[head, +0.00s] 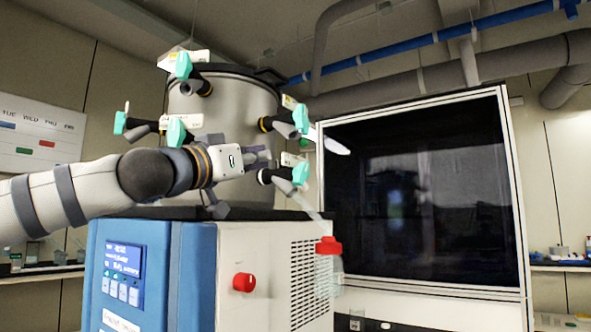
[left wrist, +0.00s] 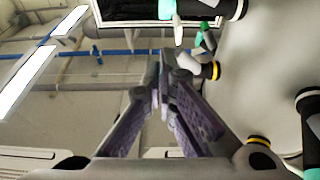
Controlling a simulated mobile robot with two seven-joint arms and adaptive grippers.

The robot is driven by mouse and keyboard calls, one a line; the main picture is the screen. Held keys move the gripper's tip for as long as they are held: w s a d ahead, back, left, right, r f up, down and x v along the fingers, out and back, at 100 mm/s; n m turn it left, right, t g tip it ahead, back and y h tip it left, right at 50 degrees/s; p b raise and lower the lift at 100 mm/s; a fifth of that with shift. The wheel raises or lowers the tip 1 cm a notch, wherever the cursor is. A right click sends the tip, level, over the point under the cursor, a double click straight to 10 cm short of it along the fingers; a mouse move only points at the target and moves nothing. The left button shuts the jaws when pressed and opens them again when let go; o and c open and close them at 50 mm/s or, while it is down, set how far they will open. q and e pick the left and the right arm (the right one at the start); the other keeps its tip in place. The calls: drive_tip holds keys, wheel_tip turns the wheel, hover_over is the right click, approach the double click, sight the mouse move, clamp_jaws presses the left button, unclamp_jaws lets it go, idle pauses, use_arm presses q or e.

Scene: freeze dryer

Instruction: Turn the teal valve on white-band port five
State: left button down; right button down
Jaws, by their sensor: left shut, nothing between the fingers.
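The freeze dryer's steel drum (head: 235,100) carries several black ports with teal valves, including an upper one (head: 183,65), a left one (head: 120,122), a front one (head: 176,130), a right one (head: 300,118) and a lower right one (head: 300,172). I cannot read the port labels or tell for sure which is port five. My left gripper (head: 262,157) is shut and empty in front of the drum, between the front and right valves. In the left wrist view its fingers (left wrist: 160,88) meet at the tips, apart from a yellow-banded port (left wrist: 205,71). My right gripper is not in view.
A tube runs down from the lower right port to a red-capped bottle (head: 328,246) at the cabinet's right. A dark-windowed enclosure (head: 420,190) stands at right. Neighbouring valves crowd my gripper.

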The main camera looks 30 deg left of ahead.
sight(283, 159)
use_arm(q)
drive_tip(key=x, duration=0.5)
drive_tip(key=f+x, duration=0.1)
drive_tip(key=x, duration=0.1)
drive_tip(key=shift+w+r, duration=0.1)
drive_tip(key=shift+w, duration=0.25)
drive_tip(key=shift+w+d+f, duration=0.1)
drive_tip(key=shift+w+f, duration=0.25)
drive_tip(key=shift+w, duration=0.2)
drive_tip(key=shift+w+d+f, duration=0.1)
drive_tip(key=shift+w+f, duration=0.25)
drive_tip(key=shift+w, duration=0.2)
drive_tip(key=shift+w+f, duration=0.15)
drive_tip(key=shift+w, duration=0.25)
